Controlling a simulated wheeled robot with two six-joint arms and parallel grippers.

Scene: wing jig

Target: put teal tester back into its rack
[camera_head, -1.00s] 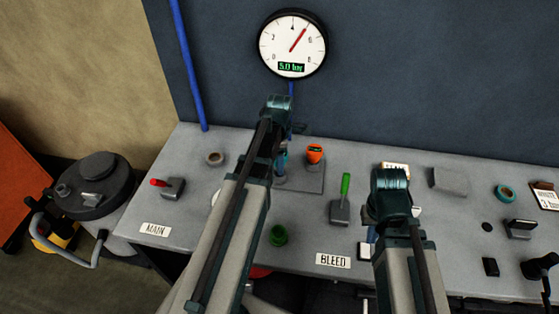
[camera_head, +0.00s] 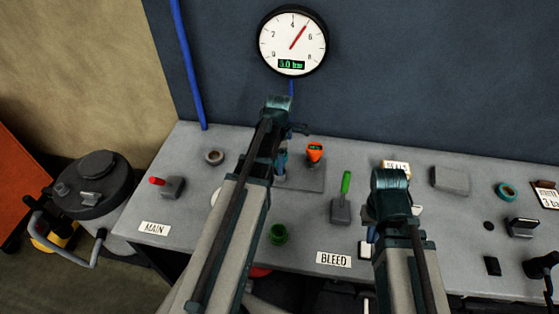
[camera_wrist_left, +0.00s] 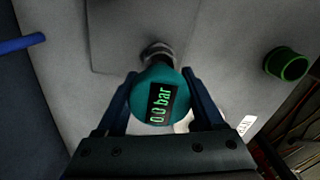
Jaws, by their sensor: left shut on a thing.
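The teal tester (camera_wrist_left: 146,88), with a dark display reading 0.0 bar, is between the fingers of my left gripper (camera_wrist_left: 160,76) in the left wrist view. The gripper is shut on it. A round metallic part (camera_wrist_left: 157,50) shows at its far end; I cannot tell whether it is seated in anything. In the head view my left gripper (camera_head: 284,148) is over the left side of the grey rack plate (camera_head: 312,183), and my arm mostly hides the tester. An orange tester (camera_head: 314,152) stands upright on the plate.
A green-handled lever (camera_head: 344,195) stands right of the plate. A green cup (camera_head: 278,234) sits in front; it also shows in the left wrist view (camera_wrist_left: 287,66). A red-handled valve (camera_head: 171,186) and a grey ring (camera_head: 214,158) are at left. A gauge (camera_head: 292,42) hangs behind.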

